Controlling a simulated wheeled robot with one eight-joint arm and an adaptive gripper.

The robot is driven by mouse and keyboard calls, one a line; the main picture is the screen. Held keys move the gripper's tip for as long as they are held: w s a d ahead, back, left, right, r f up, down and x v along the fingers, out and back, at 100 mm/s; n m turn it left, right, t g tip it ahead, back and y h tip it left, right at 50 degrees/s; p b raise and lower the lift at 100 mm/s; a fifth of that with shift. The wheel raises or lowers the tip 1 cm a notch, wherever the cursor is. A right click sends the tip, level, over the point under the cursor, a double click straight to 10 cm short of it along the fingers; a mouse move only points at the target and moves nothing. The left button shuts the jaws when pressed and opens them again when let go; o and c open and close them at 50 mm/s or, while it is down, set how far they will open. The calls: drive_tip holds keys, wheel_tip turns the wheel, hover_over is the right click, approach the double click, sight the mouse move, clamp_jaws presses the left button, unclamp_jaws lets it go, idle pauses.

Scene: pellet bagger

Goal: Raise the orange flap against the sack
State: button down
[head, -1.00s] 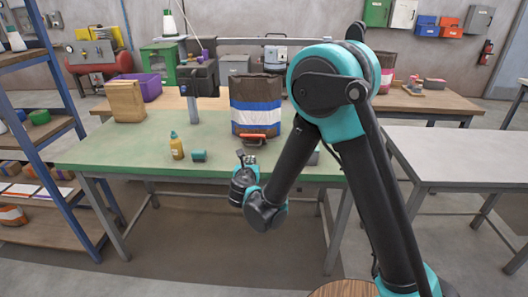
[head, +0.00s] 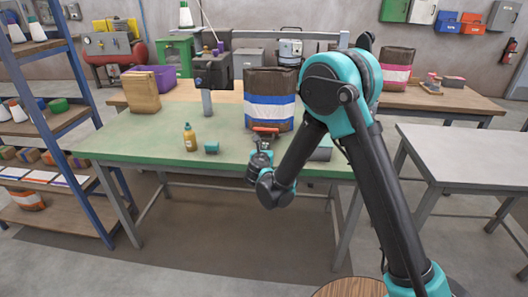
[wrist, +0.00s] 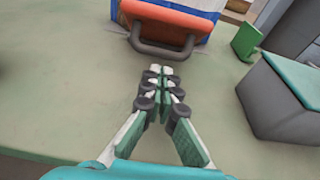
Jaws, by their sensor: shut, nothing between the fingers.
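A brown paper sack (head: 270,84) with a blue and a white band stands upright on the green table. The orange flap (head: 265,129) is low at the sack's front foot. In the wrist view the flap (wrist: 166,12) shows at the top with a dark handle bar (wrist: 160,48) on its near side. The sack's blue and white face is partly cut off behind it. My gripper (wrist: 161,70) is shut and empty, pointing at the bar from the near side, with a small gap seeming to remain. In the head view my gripper (head: 262,150) is just in front of the flap.
In the wrist view a grey, teal-topped box (wrist: 285,98) and a green piece (wrist: 246,42) lie to the right. The left side there is clear.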

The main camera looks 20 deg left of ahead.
sight(266, 139)
drive_tip(key=shift+x, duration=0.8)
drive_tip(key=shift+r, duration=0.1)
drive_tip(key=shift+r+g, duration=0.4)
drive_tip(key=shift+w+r, duration=0.1)
drive_tip(key=shift+r, duration=0.05)
drive_tip(key=shift+w+r+g, duration=0.2)
drive_tip(key=shift+r+g, duration=0.5)
drive_tip(key=shift+r, duration=0.1)
drive_tip(key=w+r+g, duration=0.1)
drive_tip(key=r, duration=0.1)
drive_tip(key=w+r+g+h, duration=0.1)
drive_tip(key=w+a+r+g, duration=0.1)
drive_tip(key=r, duration=0.1)
drive_tip(key=shift+w+r+g, duration=0.35)
drive_tip(key=shift+w+g, duration=0.05)
drive_tip(key=shift+w+a+r, duration=0.2)
drive_tip(key=shift+w+r, duration=0.25)
drive_tip(key=shift+w, duration=0.2)
drive_tip(key=shift+w+a+r, duration=0.15)
drive_tip(key=shift+w+r, duration=0.35)
drive_tip(key=shift+w, duration=0.2)
drive_tip(key=shift+r, duration=0.1)
